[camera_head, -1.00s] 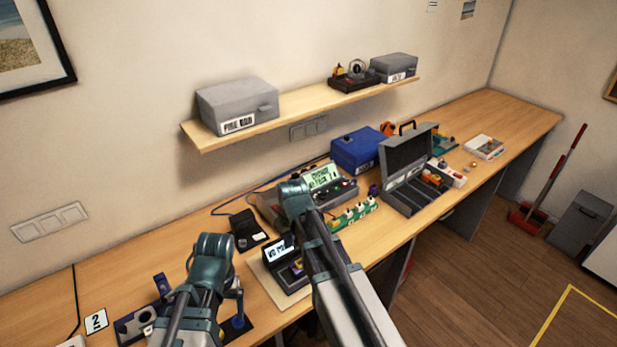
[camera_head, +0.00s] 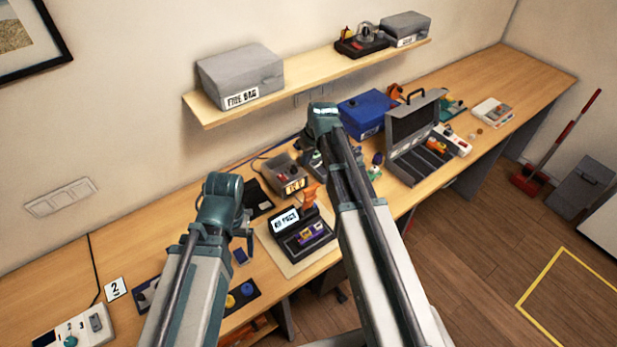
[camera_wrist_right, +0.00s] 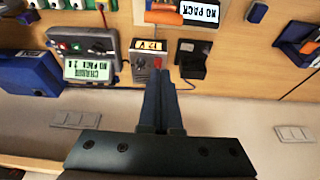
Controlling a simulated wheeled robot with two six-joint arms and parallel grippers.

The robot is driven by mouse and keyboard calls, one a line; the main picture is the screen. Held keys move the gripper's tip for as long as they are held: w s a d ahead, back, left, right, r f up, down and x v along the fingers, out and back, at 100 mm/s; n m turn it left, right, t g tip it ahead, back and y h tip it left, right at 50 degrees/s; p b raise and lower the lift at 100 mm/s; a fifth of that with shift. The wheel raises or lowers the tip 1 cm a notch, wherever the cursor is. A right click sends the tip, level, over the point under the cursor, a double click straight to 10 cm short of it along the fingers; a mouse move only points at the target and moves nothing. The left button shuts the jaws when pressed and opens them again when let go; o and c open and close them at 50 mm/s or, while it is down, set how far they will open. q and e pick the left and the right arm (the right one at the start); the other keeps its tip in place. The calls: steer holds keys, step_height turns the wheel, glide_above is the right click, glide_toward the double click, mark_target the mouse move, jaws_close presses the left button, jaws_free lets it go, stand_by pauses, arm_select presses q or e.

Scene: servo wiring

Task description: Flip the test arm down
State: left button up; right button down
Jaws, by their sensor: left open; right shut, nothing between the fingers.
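A dark tester (camera_head: 302,232) with a lit "NO PACK" screen sits on a pale mat, purple and yellow parts in its front. An orange upright piece (camera_head: 310,196), which looks like the test arm, stands up at its back right. In the right wrist view the orange piece (camera_wrist_right: 165,17) lies beside the screen (camera_wrist_right: 197,12). My right gripper (camera_wrist_right: 160,74) is shut and empty, its tips over or near the grey "12 V" box, apart from the orange piece. The right arm hides that gripper in the head view. My left gripper (camera_head: 246,238) is open, left of the tester, partly hidden.
The grey "12 V" box (camera_head: 287,177) with a red knob stands behind the tester. A charger (camera_wrist_right: 88,55), a blue box (camera_head: 362,112) and an open grey case (camera_head: 415,140) stand farther right. A shelf (camera_head: 215,115) overhangs the back.

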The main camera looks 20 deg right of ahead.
steer(key=shift+f, duration=0.1)
steer(key=b, duration=0.9)
glide_above(310, 199)
steer(key=w, duration=0.2)
step_height(310, 199, down, 9)
steer(key=shift+f, duration=0.1)
steer(key=shift+w, duration=0.15)
